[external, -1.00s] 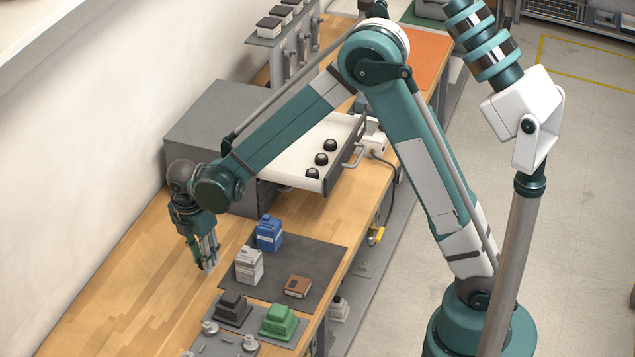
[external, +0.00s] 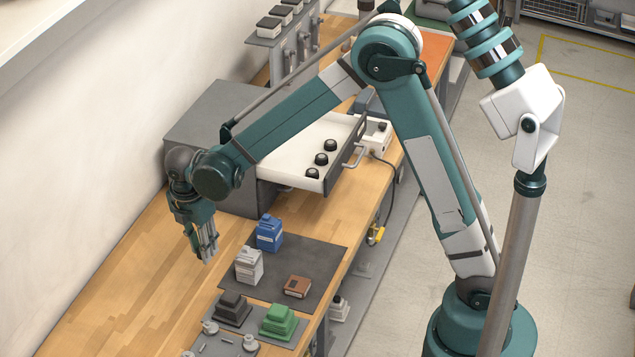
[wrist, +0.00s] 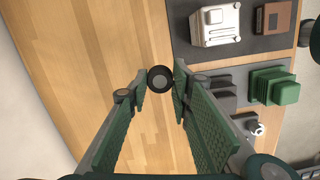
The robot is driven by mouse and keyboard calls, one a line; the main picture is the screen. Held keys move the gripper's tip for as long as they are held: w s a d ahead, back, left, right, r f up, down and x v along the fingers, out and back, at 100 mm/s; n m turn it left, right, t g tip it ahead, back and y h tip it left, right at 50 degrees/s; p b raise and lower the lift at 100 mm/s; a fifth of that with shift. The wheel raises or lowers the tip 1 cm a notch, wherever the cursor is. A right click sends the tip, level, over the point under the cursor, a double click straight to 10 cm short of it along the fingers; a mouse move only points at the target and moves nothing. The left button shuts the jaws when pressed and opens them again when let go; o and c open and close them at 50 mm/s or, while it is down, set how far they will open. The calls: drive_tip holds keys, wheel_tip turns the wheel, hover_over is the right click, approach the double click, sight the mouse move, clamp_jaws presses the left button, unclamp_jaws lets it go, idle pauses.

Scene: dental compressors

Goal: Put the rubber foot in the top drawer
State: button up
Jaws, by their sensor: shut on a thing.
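A small round black rubber foot (wrist: 160,78) with a grey centre sits between the fingertips of my gripper (wrist: 158,84) in the wrist view. My gripper is shut on it. In the external view my gripper (external: 207,250) points down over the bare wooden bench, left of the dark mat. The foot cannot be made out there. The open top drawer (external: 290,146) of the grey cabinet (external: 215,112) is pulled out toward the right, white inside. Three black rubber feet (external: 321,159) stand in it in a row. My forearm hides part of the cabinet and drawer.
Black (external: 232,308) and green (external: 279,321) stepped blocks stand nearer the front. The bench left of the mat is clear.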

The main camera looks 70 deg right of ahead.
drive_tip(key=shift+r, duration=0.1)
wheel_tip(320, 180, up, 21)
drive_tip(key=d+m+p, duration=0.2)
drive_tip(key=d+m, duration=0.1)
drive_tip(key=d, duration=1.4)
drive_tip(key=m+g+p, duration=0.1)
drive_tip(key=m+p, duration=0.2)
drive_tip(key=m, duration=0.4)
hover_over(339, 135)
drive_tip(key=shift+y, duration=0.3)
drive_tip(key=shift+w+f, duration=0.1)
drive_tip(key=shift+f, duration=2.5)
drive_tip(key=shift+f+p, duration=0.35)
drive_tip(key=shift+f, duration=2.8)
